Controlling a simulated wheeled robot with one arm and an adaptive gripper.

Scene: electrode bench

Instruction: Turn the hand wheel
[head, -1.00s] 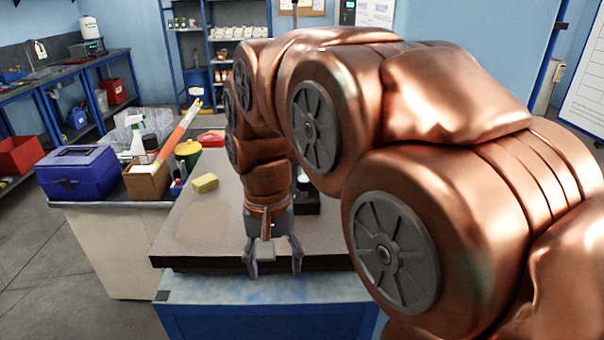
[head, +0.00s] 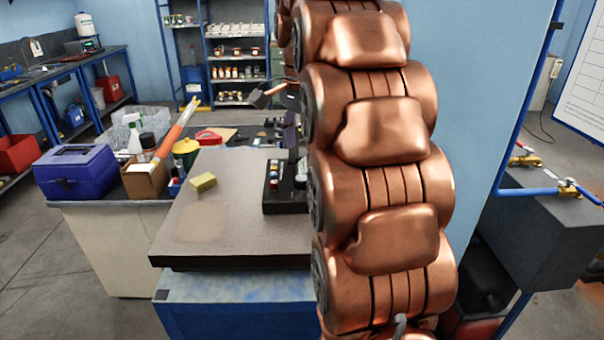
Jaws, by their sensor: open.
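I cannot make out a hand wheel for certain. A black instrument stand (head: 284,203) sits on the grey bench slab, with small vials on its base and a dark upright part (head: 291,130) above it. My arm hides the stand's right side, so a wheel there would be hidden. My gripper (head: 268,93) shows only in part, at the left edge of my arm. It is raised beyond and above the stand, its dark fingers pointing left. It is open, and nothing shows between the fingers.
The grey slab (head: 240,215) is clear at the front left, apart from a yellow sponge (head: 203,182). A purple toolbox (head: 76,172) and a brown box (head: 147,181) stand left. Brass valves (head: 525,160) sit on blue pipework at right, above a dark tank (head: 550,235).

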